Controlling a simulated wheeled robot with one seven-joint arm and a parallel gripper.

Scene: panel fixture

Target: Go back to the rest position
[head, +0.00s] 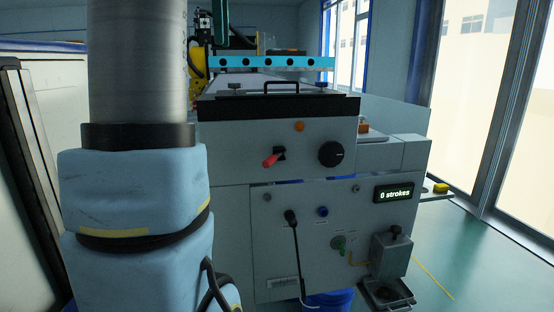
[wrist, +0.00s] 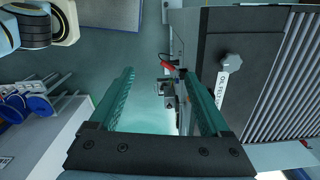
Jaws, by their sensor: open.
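My gripper (wrist: 158,74) shows in the wrist view with its two green fingers wide apart and nothing between them. Beyond the fingertips are the red-handled switch (wrist: 167,66) and small metal parts at the machine's edge; they look apart from the fingers. In the head view the grey machine panel (head: 230,215) stands ahead, with the red-handled switch (head: 271,161) tilted down to the left. My arm, in a light blue cover, fills the left of the head view. I cannot make out my gripper for certain there.
The panel carries a black knob (head: 331,154), an orange lamp (head: 299,126), a black plug (head: 291,217) with a cable, a green knob (head: 339,243) and a display (head: 394,194) reading "0 strokes". A blue bin (head: 330,300) stands below. Open floor lies at right.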

